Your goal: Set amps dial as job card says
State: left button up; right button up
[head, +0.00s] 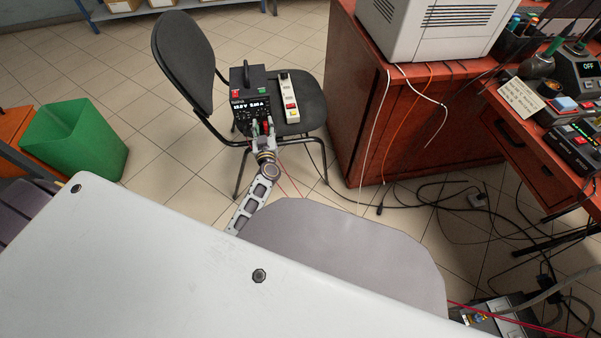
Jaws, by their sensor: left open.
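A black power supply (251,88) with a top handle and a lit white display stands on a dark chair seat. The display seems to read about 12.5V and 2.1A, but it is small. My left gripper (264,132) is at the front face of the supply, below the display, with its fingers apart. It covers the lower front, so the amps dial cannot be made out. Whether the fingers touch the front is unclear. A cream job card (521,98) with small, unreadable writing is on the red bench at the right. My right gripper is not in view.
A white power strip (290,97) lies on the seat beside the supply. The chair backrest (184,60) rises at its left. A green bin (75,138) stands at the left. A red cabinet (408,125) and floor cables are to the right.

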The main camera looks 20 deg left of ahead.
pick_arm(q)
jog(key=p+v, duration=0.3)
jog(key=v, duration=0.7)
jog(key=shift+d+r+m+g+h, duration=0.9)
jog(key=shift+d+r+m+h, duration=1.2)
jog(key=shift+d+m+h, duration=3.3)
jog(key=s+d+f+g+h, duration=0.1)
jog(key=s+d+f+g, duration=0.1)
jog(key=s+d+g, duration=0.3)
jog(key=shift+s+d+n+h, duration=0.25)
jog(key=shift+s+n+h, duration=0.05)
jog(key=shift+s, duration=0.85)
jog(key=shift+f, duration=0.1)
